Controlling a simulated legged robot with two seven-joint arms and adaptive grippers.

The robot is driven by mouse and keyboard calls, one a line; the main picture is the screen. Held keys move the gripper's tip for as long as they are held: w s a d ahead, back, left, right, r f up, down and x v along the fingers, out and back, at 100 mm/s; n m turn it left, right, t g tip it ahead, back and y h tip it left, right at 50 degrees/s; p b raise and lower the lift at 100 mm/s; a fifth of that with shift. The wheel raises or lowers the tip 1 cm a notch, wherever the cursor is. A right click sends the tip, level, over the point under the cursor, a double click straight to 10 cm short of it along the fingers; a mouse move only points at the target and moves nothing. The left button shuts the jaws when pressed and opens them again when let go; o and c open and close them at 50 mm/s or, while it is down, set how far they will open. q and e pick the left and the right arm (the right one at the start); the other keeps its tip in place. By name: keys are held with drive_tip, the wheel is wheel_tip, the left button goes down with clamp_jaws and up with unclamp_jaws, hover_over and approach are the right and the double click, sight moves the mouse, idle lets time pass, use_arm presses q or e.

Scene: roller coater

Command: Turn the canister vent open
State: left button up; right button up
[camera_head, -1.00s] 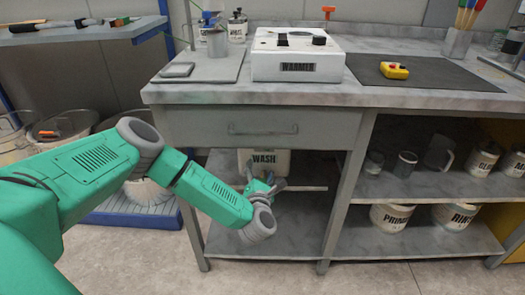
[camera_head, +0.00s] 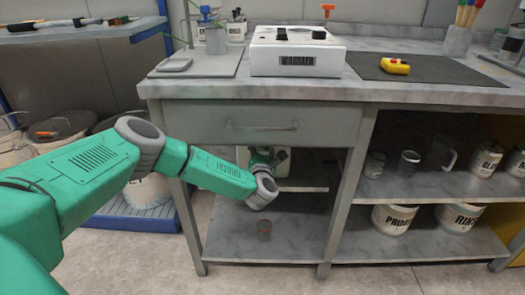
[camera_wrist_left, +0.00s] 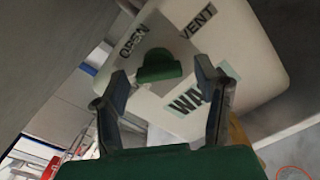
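The white canister (camera_head: 282,167) stands in the open bay under the drawer, mostly hidden behind my left arm in the head view. In the left wrist view the canister (camera_wrist_left: 255,65) fills the middle, with printed words OPEN and VENT and a partly covered label reading WA. A green vent knob (camera_wrist_left: 158,68) sits on it beside these words. My left gripper (camera_wrist_left: 162,75) is open, its two dark fingers apart on either side of the knob. Contact with the knob cannot be told. In the head view the left gripper (camera_head: 262,155) is small and partly hidden. My right gripper is not in view.
The drawer (camera_head: 265,126) is shut above the bay, and a table leg (camera_head: 340,200) stands to the right. Several jars and containers fill the right shelves. A warmer (camera_head: 297,55) stands on top.

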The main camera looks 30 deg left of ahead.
use_arm(q)
drive_tip(key=shift+d+r, duration=0.1)
drive_tip(key=shift+d, duration=0.2)
drive_tip(key=c, duration=0.9)
drive_tip(key=shift+a, duration=0.2)
drive_tip(key=m, duration=0.2)
drive_tip(key=shift+d+m+p, duration=0.1)
drive_tip(key=shift+m+p, duration=0.25)
drive_tip(key=shift+m, duration=0.05)
drive_tip(key=m, duration=0.3)
drive_tip(key=shift+m+p, duration=0.3)
drive_tip(key=shift+p, duration=0.1)
drive_tip(key=shift+s+m+p, duration=0.1)
drive_tip(key=shift+m+p, duration=0.35)
drive_tip(key=shift+m, duration=1.75)
drive_tip(key=shift+f, duration=0.2)
